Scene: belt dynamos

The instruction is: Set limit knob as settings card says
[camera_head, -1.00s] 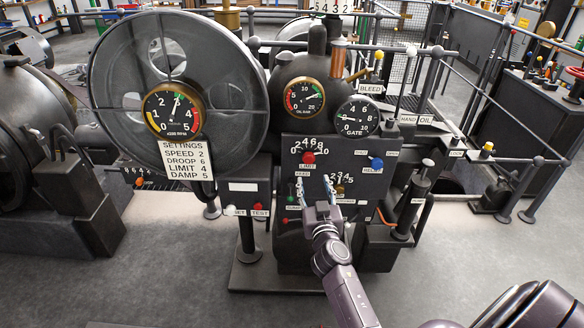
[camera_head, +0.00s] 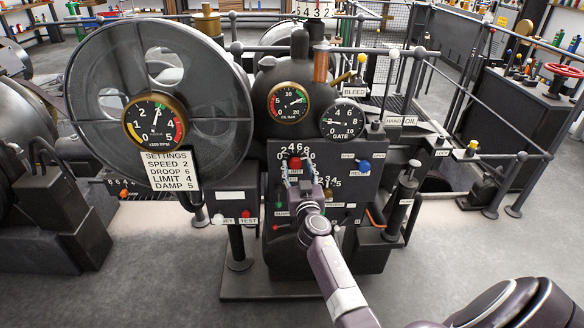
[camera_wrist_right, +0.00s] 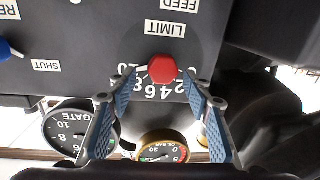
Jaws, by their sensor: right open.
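The settings card (camera_head: 167,170) hangs below the left dial and reads SPEED 2, DROOP 6, LIMIT 4, DAMP 5. The red limit knob (camera_head: 295,164) is on the upper left of the dark panel. In the right wrist view the knob (camera_wrist_right: 161,69) appears upside down, with its LIMIT label and number scale around it. I cannot tell which number it points at. My right gripper (camera_head: 298,174) is in front of the knob. Its open fingers (camera_wrist_right: 154,92) stand either side of the knob's scale, apart from the knob. My left gripper is not in view.
The panel (camera_head: 345,155) also carries a blue knob (camera_head: 364,166) at right and a brass knob (camera_head: 328,193) lower down, close to my right gripper. Gauges (camera_head: 342,119) sit above the panel. A large wheel (camera_head: 85,95) stands at left, rails at right.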

